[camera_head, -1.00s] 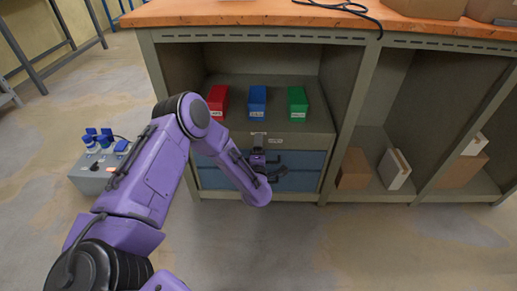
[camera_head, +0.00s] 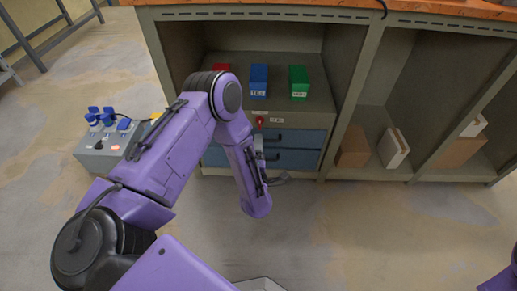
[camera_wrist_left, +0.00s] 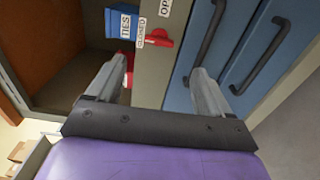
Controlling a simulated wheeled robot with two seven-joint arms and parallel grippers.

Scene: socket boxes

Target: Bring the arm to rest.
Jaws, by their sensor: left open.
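My left arm (camera_head: 165,150) reaches in from the left in the head view, bent at the elbow, in front of the cabinet. My left gripper (camera_head: 275,179) is partly hidden by the forearm, in front of the blue drawers. In the left wrist view the gripper (camera_wrist_left: 157,82) is open, with nothing between its fingers. A red knob (camera_wrist_left: 159,38) lies beyond the fingers, apart from them, beside labels that read "CLOSED" and partly "OP". The knob also shows in the head view (camera_head: 259,121). My right gripper is out of view.
Red (camera_head: 221,68), blue (camera_head: 259,82) and green (camera_head: 298,82) boxes stand on the cabinet shelf above blue drawers (camera_head: 296,158). A grey socket box (camera_head: 98,155) with blue plugs sits on the floor at left. Brown and white boxes stand in the right compartments. The floor in front is open.

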